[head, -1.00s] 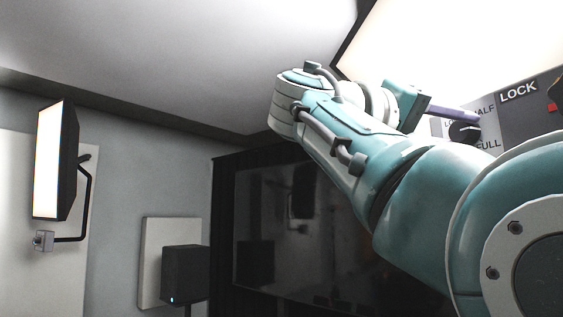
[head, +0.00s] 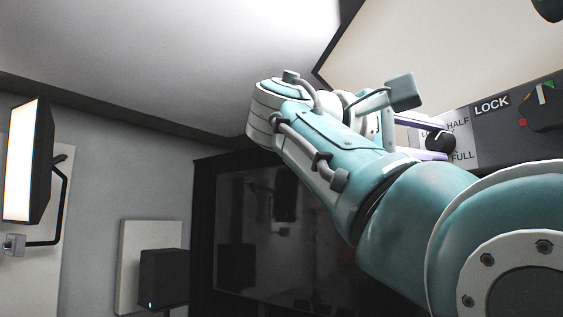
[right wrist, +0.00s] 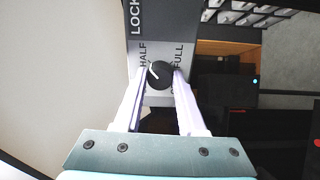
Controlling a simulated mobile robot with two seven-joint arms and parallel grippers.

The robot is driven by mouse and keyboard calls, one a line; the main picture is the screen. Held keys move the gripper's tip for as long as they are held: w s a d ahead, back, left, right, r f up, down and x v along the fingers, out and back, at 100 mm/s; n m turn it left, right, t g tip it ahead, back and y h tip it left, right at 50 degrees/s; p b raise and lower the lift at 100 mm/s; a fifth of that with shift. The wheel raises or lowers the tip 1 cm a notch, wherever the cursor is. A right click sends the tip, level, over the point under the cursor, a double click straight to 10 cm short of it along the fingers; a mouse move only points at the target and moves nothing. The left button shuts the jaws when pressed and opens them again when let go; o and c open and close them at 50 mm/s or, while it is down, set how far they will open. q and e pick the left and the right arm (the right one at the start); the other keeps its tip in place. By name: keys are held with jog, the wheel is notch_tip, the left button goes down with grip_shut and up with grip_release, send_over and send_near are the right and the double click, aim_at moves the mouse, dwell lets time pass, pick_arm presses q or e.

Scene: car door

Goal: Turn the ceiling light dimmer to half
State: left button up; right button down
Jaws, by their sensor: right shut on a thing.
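The dimmer is a round black knob (head: 440,142) on a light plate (head: 463,140) marked HALF and FULL; a third label is partly covered. In the right wrist view the knob (right wrist: 160,75) has a white pointer mark turned toward the HALF side. My right gripper (head: 430,137) is shut on the knob. Its pale fingers stand on either side of the knob in the right wrist view (right wrist: 162,75). The ceiling light (head: 420,50) is a large panel, now dull beige. My left gripper is not in view.
A dark panel section marked LOCK (head: 492,125) adjoins the dimmer plate, with another black knob (head: 541,112) on it. A lit softbox lamp (head: 27,160) and a dark speaker (head: 164,277) stand at the left. A dark glass screen (head: 270,230) is behind my arm.

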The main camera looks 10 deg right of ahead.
dwell(0.6)
jog(key=shift+c, duration=2.4)
grip_release()
jog(key=shift+a, duration=0.1)
jog(key=a+b, duration=0.3)
jog(key=shift+s+a+f, duration=0.3)
jog(key=shift+a, duration=0.1)
jog(key=b, duration=0.1)
send_near(435, 146)
jog(key=shift+s+a+r, duration=0.25)
jog(key=shift+a+r, duration=0.05)
jog(key=shift+a, duration=0.4)
